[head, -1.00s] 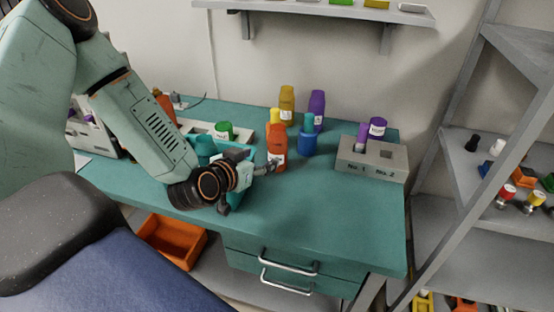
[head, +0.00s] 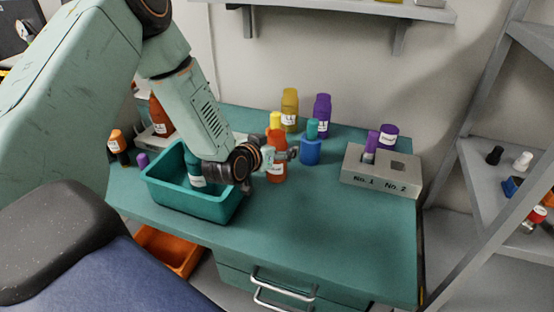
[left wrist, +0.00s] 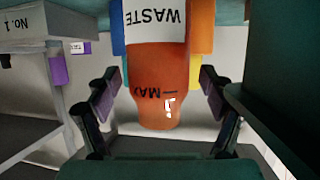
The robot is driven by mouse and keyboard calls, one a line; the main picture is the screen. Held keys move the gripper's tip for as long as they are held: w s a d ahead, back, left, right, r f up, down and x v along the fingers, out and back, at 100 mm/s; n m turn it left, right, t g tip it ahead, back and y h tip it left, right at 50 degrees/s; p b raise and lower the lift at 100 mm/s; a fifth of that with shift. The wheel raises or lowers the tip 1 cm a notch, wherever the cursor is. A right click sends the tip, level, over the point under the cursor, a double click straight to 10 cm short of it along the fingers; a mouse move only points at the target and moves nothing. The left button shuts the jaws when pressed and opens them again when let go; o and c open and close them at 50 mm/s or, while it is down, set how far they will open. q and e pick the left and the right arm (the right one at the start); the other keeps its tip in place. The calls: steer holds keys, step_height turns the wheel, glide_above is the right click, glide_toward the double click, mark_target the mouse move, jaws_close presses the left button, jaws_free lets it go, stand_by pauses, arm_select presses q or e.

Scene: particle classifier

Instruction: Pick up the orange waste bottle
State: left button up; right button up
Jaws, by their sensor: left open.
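The orange waste bottle (head: 276,172) stands upright on the teal desk, with a white label on its front. In the left wrist view, which shows it upside down, the bottle (left wrist: 160,75) with its "WASTE" label lies between my two fingers. My left gripper (head: 284,156) is at the bottle's upper part, coming from the left. Its fingers (left wrist: 162,98) are open, one on each side of the bottle, with gaps on both sides. The gripper hides part of the bottle in the head view. My right gripper is not in view.
A teal bin (head: 190,207) sits left of the bottle, under my arm. A blue bottle (head: 310,150), a yellow bottle (head: 290,105) and a purple bottle (head: 322,112) stand close behind. A grey numbered holder (head: 380,180) is at the right. The desk's front right is clear.

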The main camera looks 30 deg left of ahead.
arm_select(q)
steer(key=shift+w+a+f, duration=0.1)
steer(key=shift+s+r, duration=0.2)
steer(key=shift+c, duration=0.2)
steer(key=shift+s+d+r, duration=0.1)
steer(key=shift+d, duration=0.2)
steer(key=shift+c, duration=1.4)
steer(key=shift+w+a+f, duration=0.25)
steer(key=c, duration=0.5)
steer(key=shift+s+d+r, duration=0.15)
steer(key=shift+r, duration=0.05)
steer(key=c, duration=0.4)
steer(key=shift+c, duration=0.3)
